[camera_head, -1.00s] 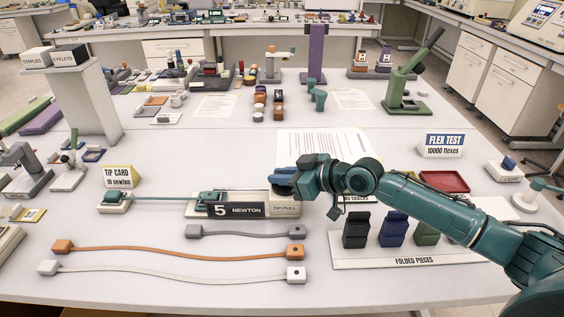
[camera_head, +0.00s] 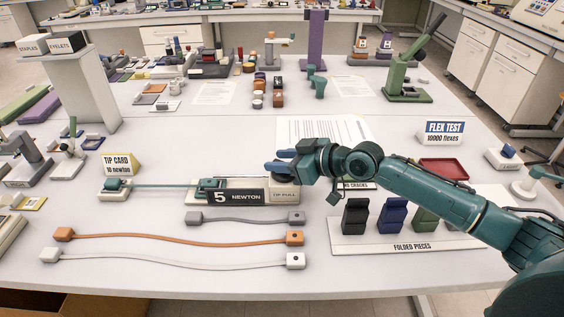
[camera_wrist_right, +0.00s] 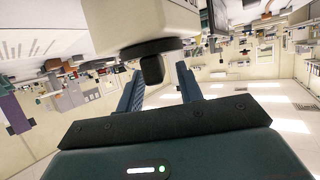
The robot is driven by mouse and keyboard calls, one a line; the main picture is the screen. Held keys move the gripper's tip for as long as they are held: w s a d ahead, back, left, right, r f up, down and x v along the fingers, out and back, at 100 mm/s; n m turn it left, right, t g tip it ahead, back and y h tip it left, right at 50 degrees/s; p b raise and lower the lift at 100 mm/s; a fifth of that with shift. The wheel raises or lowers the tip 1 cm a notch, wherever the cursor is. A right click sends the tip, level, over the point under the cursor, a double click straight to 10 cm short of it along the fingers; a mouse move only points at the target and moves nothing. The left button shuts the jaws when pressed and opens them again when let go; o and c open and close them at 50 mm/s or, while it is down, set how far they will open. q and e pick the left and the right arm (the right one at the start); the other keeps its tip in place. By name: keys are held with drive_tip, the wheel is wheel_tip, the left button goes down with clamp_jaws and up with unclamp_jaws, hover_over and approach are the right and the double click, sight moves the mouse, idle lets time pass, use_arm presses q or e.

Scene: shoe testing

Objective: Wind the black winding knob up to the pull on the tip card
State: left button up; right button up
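The tip card (camera_head: 119,164) at the left of the tip pull device reads "10 newton". The device's dark plate (camera_head: 236,197) reads "5 NEWTON". A thin green band runs left from the device to a small clamp block (camera_head: 115,187). The black winding knob (camera_wrist_right: 152,66) shows in the right wrist view, in front of the pale device body and between my fingers. In the head view I cannot make the knob out clearly. My right gripper (camera_head: 278,160) is open above the device's right end. In the wrist view (camera_wrist_right: 160,88), gaps show on both sides of the knob. My left gripper is out of view.
Grey, orange (camera_head: 180,239) and white straps lie in front of the device. A folded pieces board (camera_head: 350,250) stands to the right, under my right arm. A printed sheet (camera_head: 345,128) lies behind the gripper.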

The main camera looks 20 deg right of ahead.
wheel_tip(320, 180, up, 9)
drive_tip(key=shift+r, duration=0.15)
idle(0.4)
